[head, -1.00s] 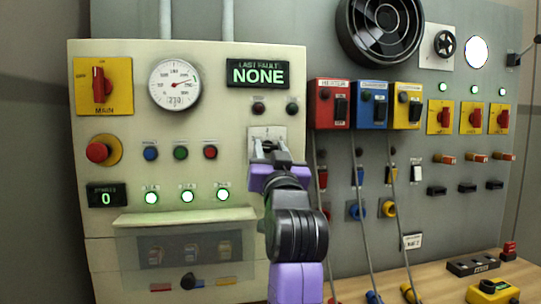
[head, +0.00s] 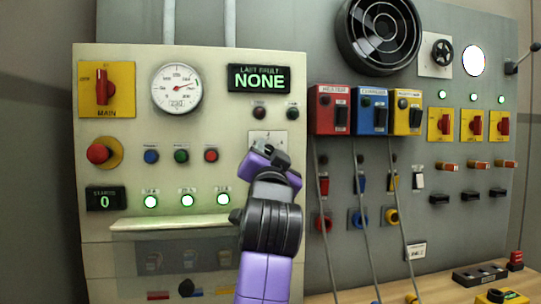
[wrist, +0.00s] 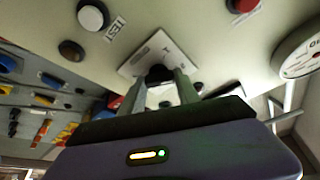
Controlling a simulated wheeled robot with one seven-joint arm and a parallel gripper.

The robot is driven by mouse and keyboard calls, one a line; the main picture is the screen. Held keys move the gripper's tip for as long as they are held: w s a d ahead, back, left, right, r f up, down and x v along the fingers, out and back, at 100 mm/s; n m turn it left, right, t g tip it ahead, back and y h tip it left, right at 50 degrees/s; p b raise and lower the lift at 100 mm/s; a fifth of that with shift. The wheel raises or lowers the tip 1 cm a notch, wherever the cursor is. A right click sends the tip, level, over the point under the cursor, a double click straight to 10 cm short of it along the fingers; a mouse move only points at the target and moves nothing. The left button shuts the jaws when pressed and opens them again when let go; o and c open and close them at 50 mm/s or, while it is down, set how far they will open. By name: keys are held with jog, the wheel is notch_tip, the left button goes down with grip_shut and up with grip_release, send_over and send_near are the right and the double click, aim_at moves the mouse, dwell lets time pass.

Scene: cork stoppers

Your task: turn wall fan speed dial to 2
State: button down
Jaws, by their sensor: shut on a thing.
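A small white plate (head: 282,137) with faint dark marks is on the cream panel, below two small dark buttons. In the wrist view the plate (wrist: 176,49) is tilted and bears a round black knob (wrist: 160,72). My gripper (wrist: 160,86) is shut on this knob, one finger on each side. In the head view my purple and black wrist hides the knob and fingertips. The number the knob points to cannot be read. The round black wall fan (head: 379,33) is at the top, right of the panel.
The cream panel carries a red emergency button (head: 99,153), a red main switch (head: 102,87), a gauge (head: 177,89) and several lamps. A shelf (head: 170,224) juts out below. Red, blue and yellow boxes (head: 328,111) with hanging cables are close on the right.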

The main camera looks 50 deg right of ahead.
jog(key=c, duration=0.9)
grip_release()
jog(key=b+v, duration=0.1)
jog(key=v, duration=0.6)
jog(key=shift+s+a+f, duration=0.15)
jog(key=shift+s+a, duration=0.1)
jog(key=shift+s, duration=0.05)
